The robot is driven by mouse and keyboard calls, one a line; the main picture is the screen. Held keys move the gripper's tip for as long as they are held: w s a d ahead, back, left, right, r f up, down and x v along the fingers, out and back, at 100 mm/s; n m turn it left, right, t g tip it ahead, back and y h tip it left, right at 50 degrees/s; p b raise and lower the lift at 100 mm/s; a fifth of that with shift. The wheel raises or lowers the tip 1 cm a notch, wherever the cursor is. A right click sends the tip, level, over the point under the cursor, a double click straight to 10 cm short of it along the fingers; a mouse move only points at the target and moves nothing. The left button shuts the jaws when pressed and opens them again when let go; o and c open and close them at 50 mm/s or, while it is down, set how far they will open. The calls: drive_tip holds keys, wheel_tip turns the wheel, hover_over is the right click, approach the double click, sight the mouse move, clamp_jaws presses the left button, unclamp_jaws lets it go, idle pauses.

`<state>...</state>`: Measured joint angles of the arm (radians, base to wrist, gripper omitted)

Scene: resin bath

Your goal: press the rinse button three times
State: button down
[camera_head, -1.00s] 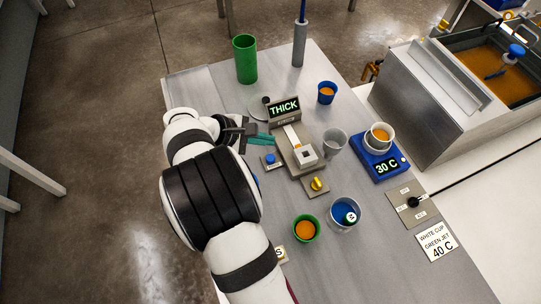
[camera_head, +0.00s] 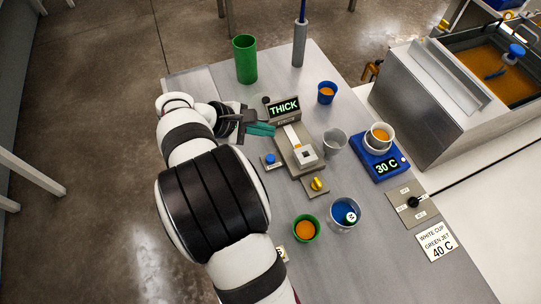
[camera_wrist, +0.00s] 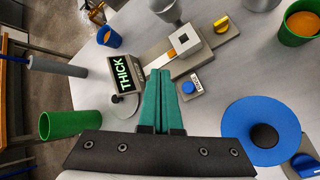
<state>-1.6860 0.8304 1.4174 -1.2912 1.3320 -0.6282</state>
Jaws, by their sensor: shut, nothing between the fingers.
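The rinse button appears to be the blue button on a small grey plate (camera_head: 270,158), left of the grey device with the THICK display (camera_head: 284,108). It also shows in the wrist view as a blue button (camera_wrist: 188,88) with a small label too blurred to read. My gripper (camera_head: 274,129) has teal fingers, shut together and empty. It is above the table, on the far side of the button in the head view. In the wrist view the fingertips (camera_wrist: 160,72) lie left of the button and apart from it.
A yellow knob (camera_head: 317,184) is on the near side of the device. A green cylinder (camera_head: 245,60) and a blue cup (camera_head: 327,92) stand farther back. A blue scale reading 30 C (camera_head: 385,168) holds a cup. A green cup (camera_head: 306,229) stands in front.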

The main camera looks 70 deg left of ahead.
sight(266, 159)
drive_tip(key=shift+f, duration=4.4)
drive_tip(key=shift+f, duration=0.15)
drive_tip(key=shift+f, duration=0.3)
drive_tip(key=shift+f, duration=0.45)
drive_tip(key=shift+r, duration=0.9)
drive_tip(key=shift+r, duration=2.5)
